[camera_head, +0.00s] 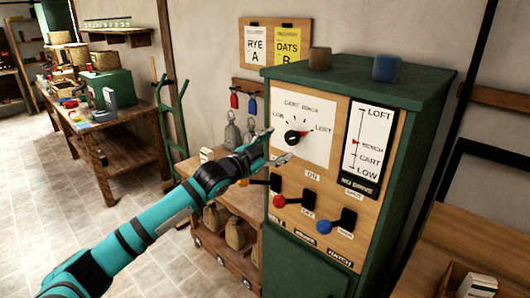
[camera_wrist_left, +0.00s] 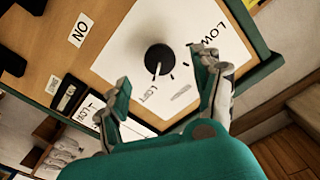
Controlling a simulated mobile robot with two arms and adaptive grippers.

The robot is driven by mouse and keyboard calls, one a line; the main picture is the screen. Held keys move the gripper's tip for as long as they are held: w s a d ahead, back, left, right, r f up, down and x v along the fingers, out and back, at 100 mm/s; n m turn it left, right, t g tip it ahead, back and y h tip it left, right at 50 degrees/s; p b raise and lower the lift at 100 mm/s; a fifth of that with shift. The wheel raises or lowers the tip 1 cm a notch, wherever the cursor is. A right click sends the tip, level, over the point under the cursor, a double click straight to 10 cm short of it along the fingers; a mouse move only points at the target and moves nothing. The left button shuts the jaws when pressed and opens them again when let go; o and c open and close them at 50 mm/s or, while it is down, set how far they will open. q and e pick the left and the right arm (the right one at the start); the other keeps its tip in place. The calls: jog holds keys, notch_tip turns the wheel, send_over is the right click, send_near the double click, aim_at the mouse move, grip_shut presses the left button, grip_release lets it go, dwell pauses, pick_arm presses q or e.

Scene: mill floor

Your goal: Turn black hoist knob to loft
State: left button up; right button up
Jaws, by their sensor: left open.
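The black hoist knob (camera_head: 291,138) sits on a white dial plate (camera_head: 316,152) marked LOW, CART, BENCH and LOFT, on the front of a green cabinet. In the left wrist view the knob (camera_wrist_left: 159,58) has a pale line that points roughly toward the LOFT label. My left gripper (camera_head: 277,146) is open in front of the plate, its fingers to the left of and below the knob. In the wrist view the open fingers (camera_wrist_left: 166,72) lie on either side of the knob, with no clear contact. My right gripper is not in view.
A level scale (camera_head: 366,147) right of the dial has its red marker near BENCH. Two small blocks stand on the cabinet top (camera_head: 350,77). A low shelf with sacks (camera_head: 236,234) stands at left.

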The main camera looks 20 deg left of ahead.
pick_arm(q)
jog(key=v, duration=0.5)
dwell(0.4)
